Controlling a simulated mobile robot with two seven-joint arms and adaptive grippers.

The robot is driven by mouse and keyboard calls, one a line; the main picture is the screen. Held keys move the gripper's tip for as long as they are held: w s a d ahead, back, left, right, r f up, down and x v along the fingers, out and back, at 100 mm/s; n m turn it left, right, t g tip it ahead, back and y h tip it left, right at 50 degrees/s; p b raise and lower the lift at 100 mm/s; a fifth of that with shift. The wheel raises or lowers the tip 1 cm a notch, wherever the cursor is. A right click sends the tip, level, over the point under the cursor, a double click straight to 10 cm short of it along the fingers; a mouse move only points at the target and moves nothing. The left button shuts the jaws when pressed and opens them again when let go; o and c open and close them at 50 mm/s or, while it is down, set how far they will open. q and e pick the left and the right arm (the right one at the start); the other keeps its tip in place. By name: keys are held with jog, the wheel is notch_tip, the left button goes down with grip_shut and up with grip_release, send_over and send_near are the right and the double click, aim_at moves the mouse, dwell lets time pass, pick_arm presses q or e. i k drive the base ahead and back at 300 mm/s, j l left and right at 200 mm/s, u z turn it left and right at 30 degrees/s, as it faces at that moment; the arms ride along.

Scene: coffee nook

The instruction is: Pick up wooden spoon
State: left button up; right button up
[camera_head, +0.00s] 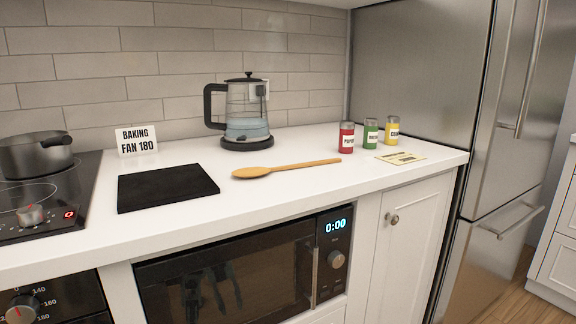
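The wooden spoon (287,169) lies flat on the white counter (290,201). Its bowl end is at the left, and its handle runs to the right and slightly back. It lies in front of the glass kettle, between the black mat and the spice jars, and nothing covers it. Neither of my grippers shows directly in the head view.
A kettle (246,112) stands behind the spoon, with a black mat (166,187) to its left. Red (346,138), green (371,134) and yellow (392,130) jars and a card (401,158) are at the right. A pot (35,154) sits on the hob.

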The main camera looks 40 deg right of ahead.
aim_at(256, 171)
jog(key=l+u, duration=0.1)
jog(key=l, duration=0.3)
jog(key=k+l+u, duration=0.1)
jog(key=l, duration=0.25)
jog(key=k+l+u, duration=0.1)
jog(key=l, duration=0.25)
jog(key=k+l+u, duration=0.1)
jog(key=l, duration=0.25)
jog(key=k+l+u, duration=0.1)
jog(key=l, duration=0.25)
jog(key=k+l+u, duration=0.1)
jog(key=l, duration=0.25)
jog(key=k, duration=0.1)
